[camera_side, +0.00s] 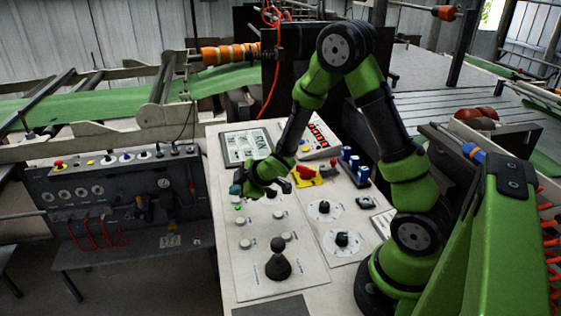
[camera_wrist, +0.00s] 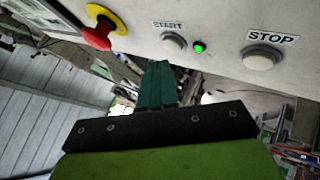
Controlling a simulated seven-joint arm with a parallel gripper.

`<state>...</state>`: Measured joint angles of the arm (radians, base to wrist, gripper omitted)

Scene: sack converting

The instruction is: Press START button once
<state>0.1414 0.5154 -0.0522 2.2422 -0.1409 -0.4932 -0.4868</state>
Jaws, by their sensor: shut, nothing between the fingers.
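The START button (camera_wrist: 173,44) is a round pale button under its START label, near the top middle of the wrist view. My gripper (camera_wrist: 158,64) is shut and empty, its teal fingertips just below and slightly left of that button in the picture. I cannot tell how large the gap to it is. A lit green lamp (camera_wrist: 199,46) sits right of START, and the STOP button (camera_wrist: 261,57) is further right. In the side view my gripper (camera_side: 236,188) is low over the panel's left edge, near the green lamp (camera_side: 238,207). I cannot make out START there.
A red mushroom button on a yellow ring (camera_wrist: 102,30) is left of START. The pale panel (camera_side: 262,290) also carries a black joystick (camera_side: 278,262), dials (camera_side: 323,208), a screen (camera_side: 247,146) and a red-and-yellow switch (camera_side: 306,174). A grey console (camera_side: 120,190) stands to the left.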

